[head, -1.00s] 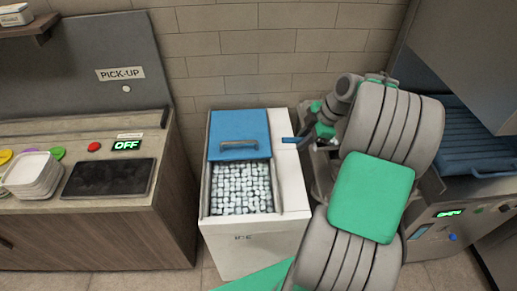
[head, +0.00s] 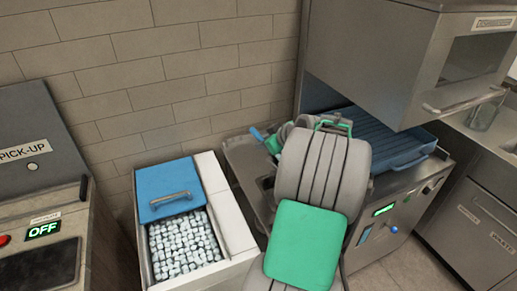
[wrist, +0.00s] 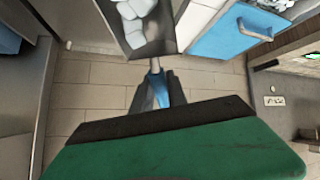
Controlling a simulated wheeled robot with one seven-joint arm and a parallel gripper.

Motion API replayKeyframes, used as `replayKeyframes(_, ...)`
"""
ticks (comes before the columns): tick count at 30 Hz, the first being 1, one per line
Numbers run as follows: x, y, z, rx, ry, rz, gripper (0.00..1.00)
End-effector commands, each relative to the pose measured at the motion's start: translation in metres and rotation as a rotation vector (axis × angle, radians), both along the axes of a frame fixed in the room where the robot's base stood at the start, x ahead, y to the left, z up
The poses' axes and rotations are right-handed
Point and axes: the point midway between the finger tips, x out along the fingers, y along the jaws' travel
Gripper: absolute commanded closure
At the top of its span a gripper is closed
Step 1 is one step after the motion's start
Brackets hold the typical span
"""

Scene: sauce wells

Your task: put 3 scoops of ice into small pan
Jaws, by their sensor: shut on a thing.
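My gripper (wrist: 156,90) is shut on the blue handle of a scoop (wrist: 155,68). The scoop's dark metal bowl holds several white ice cubes (wrist: 135,18) in the wrist view. In the head view my arm hides most of the gripper; a bit of the blue handle (head: 256,133) shows beyond it, over the metal surface right of the ice bin. The white ice bin (head: 228,215) has its blue lid (head: 168,186) slid to the back, with ice (head: 183,243) exposed in front. I cannot make out a small pan.
A metal dishwasher (head: 395,50) with its hood raised and a blue rack (head: 375,140) stands on the right. A counter with a PICK-UP sign (head: 24,151) and a dark pad (head: 40,266) is on the left. A brick wall is behind.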

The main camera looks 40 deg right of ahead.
Motion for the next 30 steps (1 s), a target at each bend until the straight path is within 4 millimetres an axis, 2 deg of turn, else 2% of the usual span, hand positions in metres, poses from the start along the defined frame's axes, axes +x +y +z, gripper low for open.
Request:
replayKeyframes(3, -0.013, -0.004, 0.01, 0.03, -0.123, -0.007, 1.0)
replayKeyframes(5, -0.018, -0.005, 0.008, 0.038, -0.175, -0.006, 1.0)
replayKeyframes(15, -0.042, -0.009, 0.024, 0.087, -0.41, 0.0, 1.0)
replayKeyframes(22, -0.049, -0.01, 0.034, 0.1, -0.474, 0.002, 1.0)
replayKeyframes(30, -0.049, -0.01, 0.036, 0.101, -0.476, 0.003, 1.0)
